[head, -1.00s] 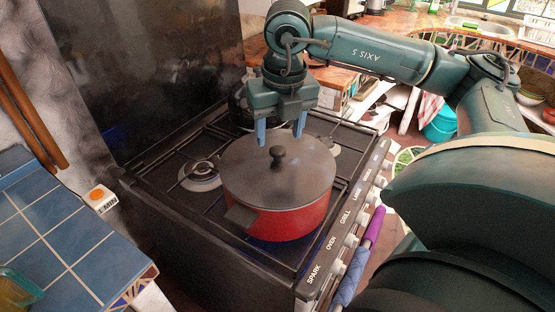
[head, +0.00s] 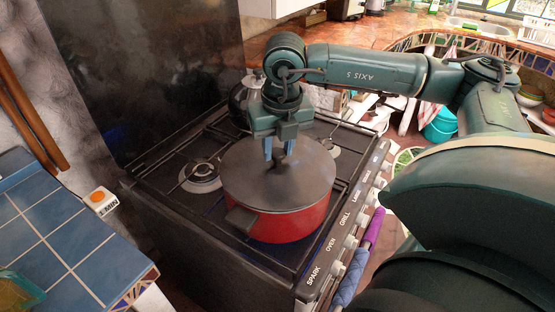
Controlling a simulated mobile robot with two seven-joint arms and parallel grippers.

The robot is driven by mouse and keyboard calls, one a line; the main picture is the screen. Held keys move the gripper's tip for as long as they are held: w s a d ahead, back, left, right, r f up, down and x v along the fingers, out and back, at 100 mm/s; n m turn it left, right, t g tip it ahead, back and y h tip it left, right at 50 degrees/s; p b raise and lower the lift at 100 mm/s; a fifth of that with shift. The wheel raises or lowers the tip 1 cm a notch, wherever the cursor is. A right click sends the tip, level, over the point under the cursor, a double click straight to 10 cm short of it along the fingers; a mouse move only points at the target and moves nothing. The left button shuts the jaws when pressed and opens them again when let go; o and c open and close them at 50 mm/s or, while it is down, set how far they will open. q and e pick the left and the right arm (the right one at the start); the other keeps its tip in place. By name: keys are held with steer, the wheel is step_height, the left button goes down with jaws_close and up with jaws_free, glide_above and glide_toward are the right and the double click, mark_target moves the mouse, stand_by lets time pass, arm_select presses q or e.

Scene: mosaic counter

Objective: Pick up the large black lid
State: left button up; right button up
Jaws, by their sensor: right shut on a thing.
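The large black lid (head: 265,187) lies flat on a red pot (head: 290,225) on the stove. Its round knob is mostly hidden between the fingers of my right gripper (head: 279,154). My right gripper points down from above and is shut on the knob. The lid still sits on the pot's rim with no visible gap. My left gripper is not in view.
The black stove (head: 190,240) has bare burners, one (head: 200,177) left of the pot. A dark kettle (head: 240,103) stands behind my right gripper. Cloths (head: 350,275) hang at the stove's front.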

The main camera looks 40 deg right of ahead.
jaws_close()
steer(key=shift+r, duration=0.15)
